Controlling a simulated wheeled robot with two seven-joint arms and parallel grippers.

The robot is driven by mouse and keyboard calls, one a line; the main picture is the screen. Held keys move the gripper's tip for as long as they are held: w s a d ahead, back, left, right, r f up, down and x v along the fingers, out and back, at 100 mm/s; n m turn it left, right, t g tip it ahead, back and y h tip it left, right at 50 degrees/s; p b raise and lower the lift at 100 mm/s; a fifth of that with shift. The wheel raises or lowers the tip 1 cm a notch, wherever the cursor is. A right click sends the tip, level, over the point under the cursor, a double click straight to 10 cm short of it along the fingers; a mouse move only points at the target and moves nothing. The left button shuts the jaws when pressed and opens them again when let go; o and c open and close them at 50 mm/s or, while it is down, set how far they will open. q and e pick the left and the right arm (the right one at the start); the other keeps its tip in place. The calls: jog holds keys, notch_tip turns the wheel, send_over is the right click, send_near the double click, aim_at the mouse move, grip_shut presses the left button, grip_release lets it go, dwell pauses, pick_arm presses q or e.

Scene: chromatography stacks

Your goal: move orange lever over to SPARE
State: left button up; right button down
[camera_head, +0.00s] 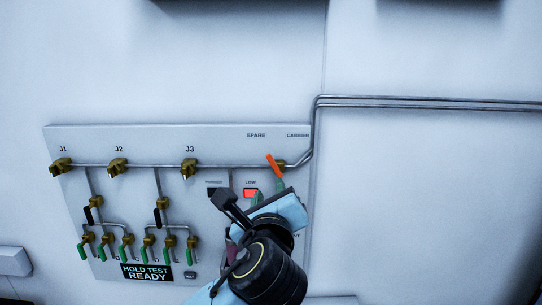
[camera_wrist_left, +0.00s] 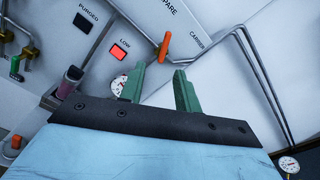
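The orange lever (camera_head: 273,165) is on the brass valve (camera_head: 281,164) at the right end of the panel's upper pipe. It slants, with its upper end toward the SPARE label (camera_head: 256,135) and away from the CARRIER label (camera_head: 297,135). In the left wrist view the orange lever (camera_wrist_left: 165,46) is just beyond the fingertips. My left gripper (camera_head: 268,189) is just below the lever. In the wrist view its green fingers (camera_wrist_left: 168,70) are apart with nothing between them. Whether a fingertip touches the lever cannot be told. My right gripper is not in view.
The wall panel (camera_head: 120,210) carries brass valves under J1, J2 and J3, and several green-handled valves below. A red LOW light (camera_head: 251,193) is lit beside my gripper. A gauge (camera_wrist_left: 118,85) is partly hidden behind a finger. Pipes (camera_head: 420,101) run right; the wall there is clear.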

aim_at(271, 161)
pick_arm(q)
jog(key=shift+m, duration=0.3)
jog(key=w, duration=0.4)
jog(key=w+p, duration=0.1)
jog(key=w, duration=0.3)
jog(key=w+r, duration=0.1)
jog(key=w, duration=0.4)
jog(key=shift+d+r+p, duration=0.1)
jog(key=shift+p, duration=0.25)
grip_shut()
